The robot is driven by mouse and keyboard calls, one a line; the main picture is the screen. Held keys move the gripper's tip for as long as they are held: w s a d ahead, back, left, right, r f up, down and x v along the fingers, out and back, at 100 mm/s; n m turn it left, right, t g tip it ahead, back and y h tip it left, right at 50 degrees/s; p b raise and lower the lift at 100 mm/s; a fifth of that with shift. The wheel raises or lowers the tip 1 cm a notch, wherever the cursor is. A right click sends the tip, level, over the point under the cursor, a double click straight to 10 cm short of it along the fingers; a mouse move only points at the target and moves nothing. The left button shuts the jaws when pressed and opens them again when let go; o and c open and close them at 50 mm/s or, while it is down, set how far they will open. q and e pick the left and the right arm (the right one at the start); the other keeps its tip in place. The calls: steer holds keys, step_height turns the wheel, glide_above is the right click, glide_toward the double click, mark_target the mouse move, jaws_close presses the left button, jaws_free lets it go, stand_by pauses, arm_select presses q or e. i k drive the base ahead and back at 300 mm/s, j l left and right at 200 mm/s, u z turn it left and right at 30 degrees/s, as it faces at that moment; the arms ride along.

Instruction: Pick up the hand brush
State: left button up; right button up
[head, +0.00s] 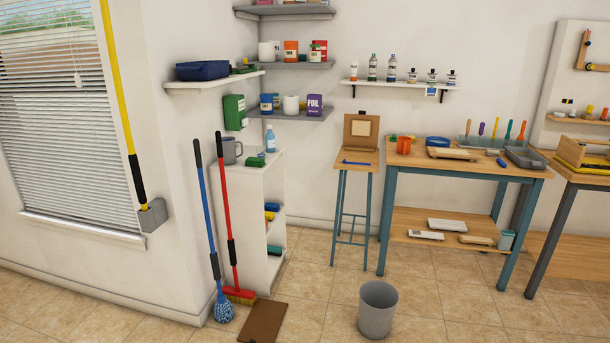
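No hand brush can be made out with certainty in the head view. A small green item (244,69) lies beside a dark blue tub (202,70) on the left wall shelf; it is too small to tell whether it is a brush. A long red-handled broom (228,205) and a blue-handled mop (206,225) lean upright against the wall corner, their heads on the floor. Neither of my grippers is in view.
A white cabinet (247,215) stands behind the broom. A grey bin (377,310) and a brown mat (263,322) are on the tiled floor. A stool (355,172) stands left of a teal-legged workbench (480,172). The floor between bin and workbench is clear.

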mark_target(272, 250)
steer(key=i+u, duration=0.1)
steer(key=i, duration=2.1)
